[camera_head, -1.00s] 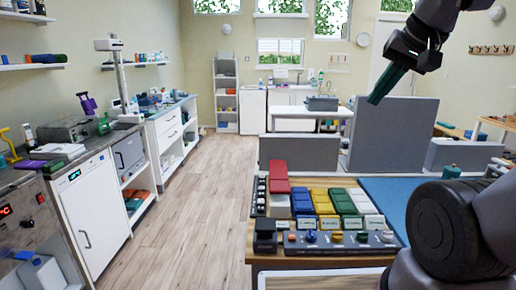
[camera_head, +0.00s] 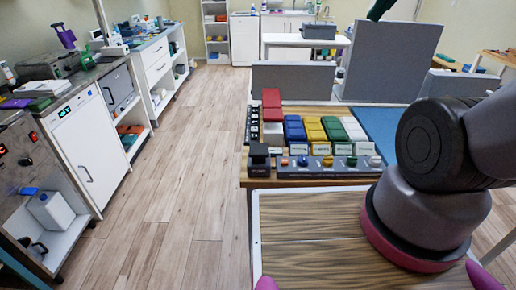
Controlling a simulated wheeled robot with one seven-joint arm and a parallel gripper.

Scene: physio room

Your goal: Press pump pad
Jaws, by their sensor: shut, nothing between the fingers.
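My gripper (camera_head: 379,9) shows only as dark green finger ends at the top edge, shut and empty. It is high above the table and apart from everything on it; the rest of it is out of frame. No part is clearly marked as the pump pad. A black block with a raised top (camera_head: 259,159) stands at the table's front left corner. Beside it is a grey panel (camera_head: 325,172) with a row of coloured knobs. Behind are a raised red pad (camera_head: 271,98) and blue, yellow, green and white blocks (camera_head: 314,130).
A blue mat (camera_head: 380,124) covers the table's right part. Grey upright panels (camera_head: 384,66) stand behind it. A wooden-topped surface (camera_head: 310,235) lies in front, partly under my arm. The wooden floor (camera_head: 170,180) on the left is clear, with a white cabinet (camera_head: 86,145) beyond.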

